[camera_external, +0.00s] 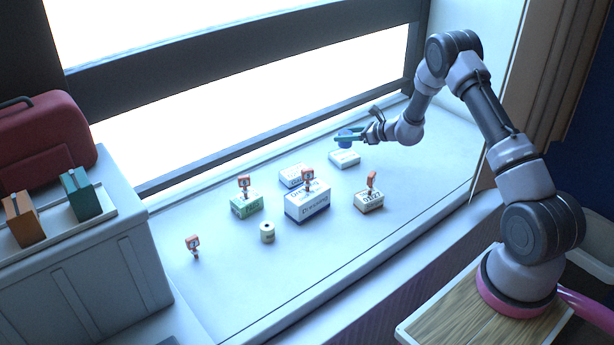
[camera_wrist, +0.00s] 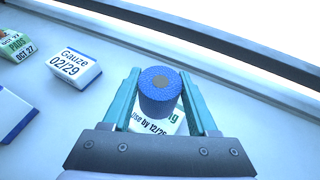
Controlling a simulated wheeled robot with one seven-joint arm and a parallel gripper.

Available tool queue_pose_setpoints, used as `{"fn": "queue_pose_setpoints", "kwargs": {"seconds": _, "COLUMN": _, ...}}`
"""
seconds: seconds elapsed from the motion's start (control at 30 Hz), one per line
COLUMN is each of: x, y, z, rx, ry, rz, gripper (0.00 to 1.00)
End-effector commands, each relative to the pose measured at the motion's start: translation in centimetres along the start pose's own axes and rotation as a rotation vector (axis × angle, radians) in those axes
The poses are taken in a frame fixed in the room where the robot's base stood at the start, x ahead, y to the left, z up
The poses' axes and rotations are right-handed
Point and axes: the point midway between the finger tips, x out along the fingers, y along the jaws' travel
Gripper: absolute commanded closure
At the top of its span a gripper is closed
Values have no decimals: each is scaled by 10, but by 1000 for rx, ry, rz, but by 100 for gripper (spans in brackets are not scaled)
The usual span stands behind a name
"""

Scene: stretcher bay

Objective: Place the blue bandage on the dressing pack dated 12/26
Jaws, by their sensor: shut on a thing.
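In the external view the gripper (camera_external: 350,138) is at the far right of the sill, and the bandage (camera_external: 345,133) is partly hidden by a finger. Below the bandage in the wrist view is a white pack with green lettering (camera_wrist: 146,124) reading "Use by 12/26", partly covered. It shows in the external view as a white pack (camera_external: 345,158) just below the gripper. I cannot tell whether the bandage touches it.
A Gauze 02/29 pack (camera_wrist: 77,62) lies to the left. A blue-white dressing box (camera_external: 307,205), a green pack (camera_external: 246,205) and another pack (camera_external: 369,202) carry orange clip-like things. A cream roll (camera_external: 267,232) stands in front. The window frame (camera_wrist: 240,48) runs behind.

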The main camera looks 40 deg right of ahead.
Motion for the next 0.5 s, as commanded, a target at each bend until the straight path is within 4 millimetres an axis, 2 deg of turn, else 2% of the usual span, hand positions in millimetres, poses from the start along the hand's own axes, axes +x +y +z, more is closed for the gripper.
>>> {"fn": "queue_pose_setpoints", "kwargs": {"seconds": 0.23, "x": 12, "y": 0, "z": -30, "rx": 2, "ry": 1, "rz": 0, "gripper": 96}}
{"fn": "queue_pose_setpoints", "kwargs": {"seconds": 0.5, "x": 13, "y": 0, "z": -32, "rx": 0, "ry": 0, "rz": -1, "gripper": 96}}
